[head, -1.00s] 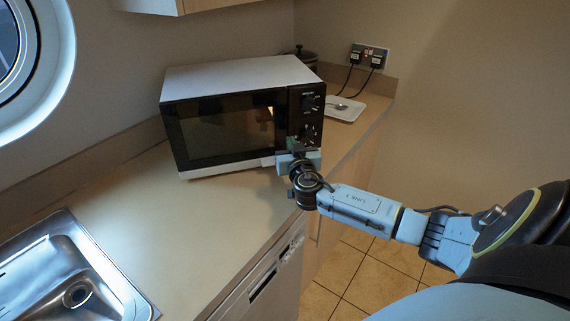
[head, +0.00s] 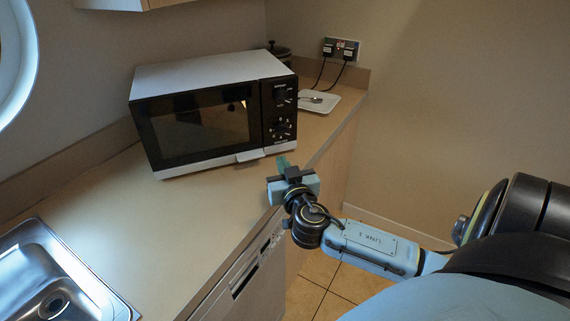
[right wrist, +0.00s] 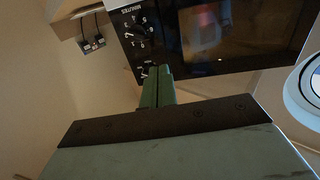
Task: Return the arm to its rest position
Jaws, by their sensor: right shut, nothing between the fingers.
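My right arm (head: 375,246) comes in from the right side of the head view. My right gripper (head: 283,162) is just in front of the microwave's lower right corner, over the counter's front edge, with a visible gap to the microwave. Its green fingers (right wrist: 157,88) are shut together and empty in the right wrist view. The black and silver microwave (head: 205,122) stands on the counter with its door closed. Its dial panel (right wrist: 136,38) shows beyond the fingers in the right wrist view. My left gripper is not in view.
The wooden counter (head: 190,215) runs along the wall, with a steel sink (head: 85,262) at lower left. A white plate with a spoon (head: 320,101) lies right of the microwave, below a wall socket (head: 341,49). The tiled floor (head: 310,293) right of the counter is open.

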